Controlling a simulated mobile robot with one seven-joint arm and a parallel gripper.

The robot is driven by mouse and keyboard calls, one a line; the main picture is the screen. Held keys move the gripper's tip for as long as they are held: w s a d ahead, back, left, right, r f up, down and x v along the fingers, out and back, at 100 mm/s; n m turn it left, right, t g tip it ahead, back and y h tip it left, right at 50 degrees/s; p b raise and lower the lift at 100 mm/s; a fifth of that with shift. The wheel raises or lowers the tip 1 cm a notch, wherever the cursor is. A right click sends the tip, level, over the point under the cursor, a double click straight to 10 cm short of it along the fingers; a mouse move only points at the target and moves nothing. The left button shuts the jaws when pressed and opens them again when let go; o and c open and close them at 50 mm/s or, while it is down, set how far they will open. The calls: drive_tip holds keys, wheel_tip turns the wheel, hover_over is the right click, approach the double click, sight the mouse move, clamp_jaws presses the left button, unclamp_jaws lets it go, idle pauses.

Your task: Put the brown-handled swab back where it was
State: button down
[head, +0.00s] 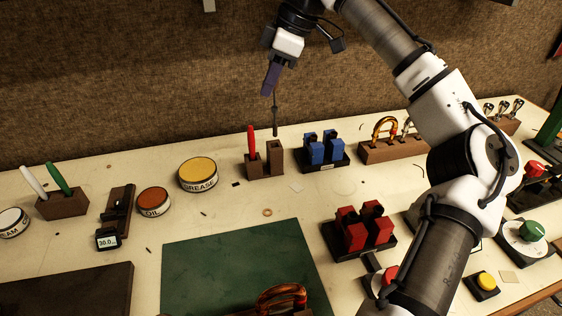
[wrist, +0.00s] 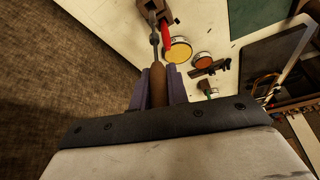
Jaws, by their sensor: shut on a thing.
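My gripper (head: 270,82) is shut on the brown-handled swab (head: 275,118) and holds it pointing down. In the wrist view the swab's brown handle (wrist: 158,90) sits between the purple fingers of my gripper (wrist: 157,78), with its thin grey shaft reaching away. In the head view the swab's dark tip hangs just above the right post of a brown two-post holder (head: 276,160); I cannot tell whether it lines up with the opening. A red-handled swab (head: 252,141) stands in the holder's left post. The holder also shows at the top of the wrist view (wrist: 158,8).
A yellow grease tin (head: 198,171) stands left of the holder, and a blue block stand (head: 322,153) stands close on its right. An oil tin (head: 154,201) and a pen block (head: 62,204) are further left. A green mat (head: 240,265) lies in front. The wall is behind.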

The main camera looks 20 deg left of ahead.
sight(276, 112)
drive_tip(key=shift+w+f, duration=0.15)
drive_tip(key=shift+f, duration=0.05)
wheel_tip(276, 112, down, 9)
drive_tip(key=shift+a+f+p, duration=0.1)
drive_tip(key=shift+p, duration=0.2)
drive_tip(key=shift+f, duration=0.2)
drive_tip(key=c, duration=1.4)
unclamp_jaws()
drive_tip(key=shift+o, duration=0.2)
drive_tip(key=shift+r, duration=0.15)
drive_tip(key=v, duration=1.2)
